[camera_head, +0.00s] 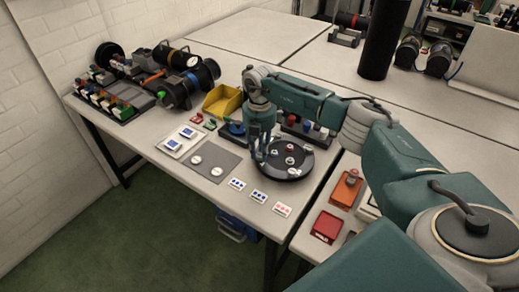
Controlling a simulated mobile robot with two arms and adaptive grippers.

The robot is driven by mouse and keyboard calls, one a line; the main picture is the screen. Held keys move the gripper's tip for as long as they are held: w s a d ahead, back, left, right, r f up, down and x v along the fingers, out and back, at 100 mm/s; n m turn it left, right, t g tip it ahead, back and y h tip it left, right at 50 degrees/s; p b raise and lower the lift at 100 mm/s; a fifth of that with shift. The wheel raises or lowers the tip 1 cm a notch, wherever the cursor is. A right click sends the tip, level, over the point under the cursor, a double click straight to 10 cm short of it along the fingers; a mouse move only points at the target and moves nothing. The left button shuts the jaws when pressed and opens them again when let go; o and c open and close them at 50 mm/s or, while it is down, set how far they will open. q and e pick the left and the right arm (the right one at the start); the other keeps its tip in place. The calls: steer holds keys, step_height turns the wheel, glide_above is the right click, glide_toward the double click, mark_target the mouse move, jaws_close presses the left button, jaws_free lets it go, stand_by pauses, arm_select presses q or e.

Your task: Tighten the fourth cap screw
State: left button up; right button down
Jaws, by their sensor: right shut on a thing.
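A round black disc (283,173), seemingly the cylinder's end cap, lies on the workbench in the middle of the view. Several small screw heads, pale and reddish, sit on it; one cap screw (290,160) shows near its middle. My right gripper (261,156) comes down from above and points at the left part of the disc. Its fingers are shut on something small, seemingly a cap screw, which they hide. I cannot tell how deep that screw sits. My left gripper is out of view.
A yellow bin (222,102) stands behind the gripper. A grey mat (212,161) with two pale round parts lies left of the disc, with small cards (237,184) in front. A red tray (326,227) is on the right. Dark cylinders (188,85) and a parts rack fill the far left.

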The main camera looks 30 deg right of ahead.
mark_target(259, 155)
steer(key=shift+w+d+r+m, duration=0.1)
steer(key=shift+w+r+m, duration=0.2)
steer(key=c, duration=1.5)
jaws_free()
steer(key=shift+c, duration=0.2)
steer(key=shift+s, duration=0.2)
steer(key=shift+f, duration=0.1)
step_height(259, 155, up, 12)
